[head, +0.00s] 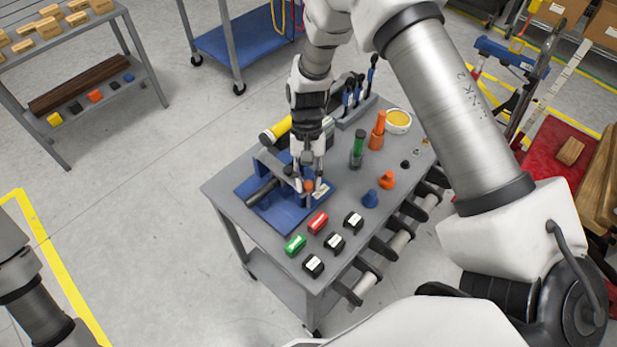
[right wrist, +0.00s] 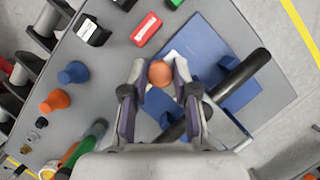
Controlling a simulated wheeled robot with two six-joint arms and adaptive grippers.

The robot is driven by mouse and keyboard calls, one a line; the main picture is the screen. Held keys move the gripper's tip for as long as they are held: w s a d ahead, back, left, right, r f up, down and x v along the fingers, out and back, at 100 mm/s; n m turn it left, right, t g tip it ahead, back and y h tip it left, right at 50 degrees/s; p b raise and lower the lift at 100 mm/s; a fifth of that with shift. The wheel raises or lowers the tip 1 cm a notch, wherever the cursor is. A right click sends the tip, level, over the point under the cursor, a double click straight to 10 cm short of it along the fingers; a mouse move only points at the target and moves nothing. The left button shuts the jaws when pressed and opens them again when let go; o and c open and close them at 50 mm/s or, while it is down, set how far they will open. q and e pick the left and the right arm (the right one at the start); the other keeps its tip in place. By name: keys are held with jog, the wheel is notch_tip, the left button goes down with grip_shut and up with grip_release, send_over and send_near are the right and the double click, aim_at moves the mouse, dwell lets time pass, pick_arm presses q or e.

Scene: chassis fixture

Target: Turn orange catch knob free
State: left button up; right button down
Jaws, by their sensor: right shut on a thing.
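The orange catch knob (head: 308,186) is a small round-topped knob on the blue chassis fixture (head: 275,214) at the left of the grey table. It also shows in the right wrist view (right wrist: 160,73). My right gripper (head: 309,183) points down over it, one finger on each side, and is shut on the knob. In the right wrist view the fingertips (right wrist: 160,75) flank the knob's round top. A black cylinder (right wrist: 240,75) and a grey bracket (head: 272,165) are on the fixture. Part of the fixture is hidden under the gripper. My left arm shows at the lower left, its gripper out of view.
Red (head: 318,222) and green (head: 295,244) blocks and several black blocks lie near the front table edge. Blue (head: 371,198) and orange (head: 387,179) knobs stand right of the gripper. The floor left of the table is free.

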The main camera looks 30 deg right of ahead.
dwell(0.4)
jog(key=c, duration=0.9)
grip_release()
jog(key=v, duration=1.2)
jog(key=shift+f, duration=0.1)
